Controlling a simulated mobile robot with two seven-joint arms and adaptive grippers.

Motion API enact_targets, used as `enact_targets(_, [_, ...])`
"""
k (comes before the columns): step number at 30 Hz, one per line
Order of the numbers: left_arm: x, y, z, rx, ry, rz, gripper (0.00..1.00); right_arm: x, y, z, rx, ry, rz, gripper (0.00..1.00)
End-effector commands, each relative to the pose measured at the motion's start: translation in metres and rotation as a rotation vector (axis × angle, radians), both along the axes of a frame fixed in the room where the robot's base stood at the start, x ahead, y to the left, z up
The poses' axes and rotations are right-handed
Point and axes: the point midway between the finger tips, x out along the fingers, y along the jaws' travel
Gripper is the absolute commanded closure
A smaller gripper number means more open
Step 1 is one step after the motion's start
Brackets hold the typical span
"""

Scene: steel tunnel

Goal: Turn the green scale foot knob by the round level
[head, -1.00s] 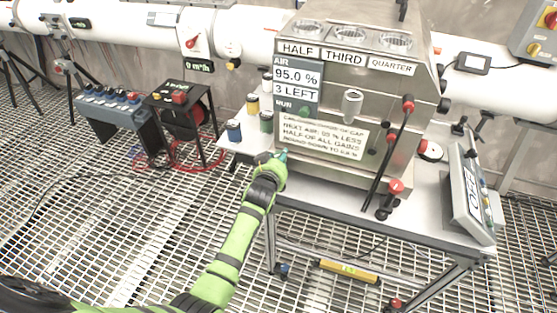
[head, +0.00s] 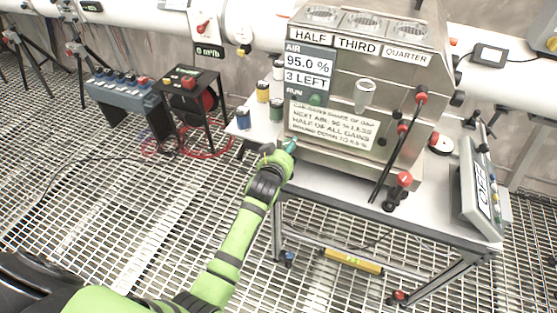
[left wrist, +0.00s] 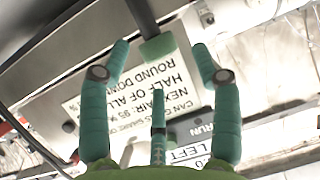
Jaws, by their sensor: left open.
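My left gripper (head: 290,147) is at the lower left front of a steel machine (head: 340,165), above the table's front edge. In the left wrist view its teal fingers (left wrist: 160,85) are spread apart. A green block on a dark rod (left wrist: 158,47) shows beyond and between the fingers, with no clear contact. I cannot tell whether it is the green scale foot knob. No scale foot or round level is clearly identifiable. A white round disc with red (head: 440,144) lies on the table at the machine's right. My right gripper is not in view.
The table (head: 330,192) carries small jars (head: 262,92) left of the machine and a tilted panel (head: 480,190) at right. Red-knobbed levers (head: 403,179) stick out at the machine's right front. A black stand (head: 190,100) is to the left. Grating floor in front is open.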

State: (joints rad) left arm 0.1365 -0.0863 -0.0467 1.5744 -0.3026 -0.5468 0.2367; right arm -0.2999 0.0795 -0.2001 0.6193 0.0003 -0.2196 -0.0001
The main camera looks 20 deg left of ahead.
Motion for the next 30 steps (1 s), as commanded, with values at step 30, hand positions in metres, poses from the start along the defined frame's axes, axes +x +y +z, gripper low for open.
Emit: enact_targets(30, [-0.080, -0.005, 0.035, 0.001, -0.004, 0.001, 0.36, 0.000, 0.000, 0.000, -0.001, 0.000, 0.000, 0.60])
